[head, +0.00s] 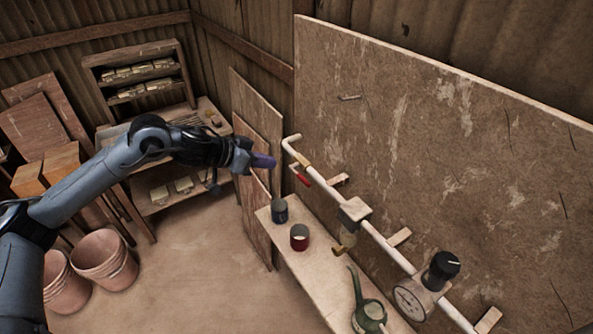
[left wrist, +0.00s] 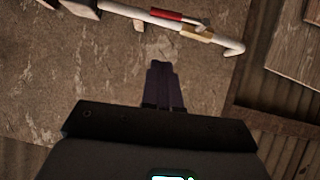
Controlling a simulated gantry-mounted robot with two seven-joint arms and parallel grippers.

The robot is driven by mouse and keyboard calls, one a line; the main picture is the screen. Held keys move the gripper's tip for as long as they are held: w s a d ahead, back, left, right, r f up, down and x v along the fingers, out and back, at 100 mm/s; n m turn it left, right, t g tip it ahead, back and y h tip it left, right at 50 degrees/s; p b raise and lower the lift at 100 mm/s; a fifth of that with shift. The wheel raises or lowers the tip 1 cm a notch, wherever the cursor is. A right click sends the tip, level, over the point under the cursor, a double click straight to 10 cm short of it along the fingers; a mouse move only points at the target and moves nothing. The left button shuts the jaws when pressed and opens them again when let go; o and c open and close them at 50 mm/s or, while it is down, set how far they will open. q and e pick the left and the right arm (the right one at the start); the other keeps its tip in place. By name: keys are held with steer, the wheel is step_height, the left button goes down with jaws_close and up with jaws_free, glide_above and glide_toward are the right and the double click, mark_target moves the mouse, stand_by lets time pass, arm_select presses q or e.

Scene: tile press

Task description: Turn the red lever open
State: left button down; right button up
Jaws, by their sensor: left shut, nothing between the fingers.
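The red lever (head: 302,178) sits on a brass valve (head: 304,160) near the upper end of a white pipe (head: 330,188) along the board. In the left wrist view the red lever (left wrist: 174,15) lies along the pipe, beside the brass fitting (left wrist: 196,36). My left gripper (head: 268,162) is shut and empty, to the left of the valve in the head view. In the left wrist view its fingertips (left wrist: 161,66) point toward the pipe, below the lever and apart from it. My right gripper is not in view.
A gauge (head: 410,301) and a black knob (head: 445,264) sit farther down the pipe. Clay pots (head: 104,260) stand at left.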

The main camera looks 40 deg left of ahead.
arm_select(q)
steer(key=p, duration=0.4)
glide_above(297, 175)
steer(key=s+d, duration=0.1)
steer(key=s, duration=0.2)
step_height(297, 175, down, 4)
steer(key=f, duration=0.3)
steer(key=d+f, duration=0.1)
steer(key=f, duration=0.1)
steer(key=shift+w, duration=0.25)
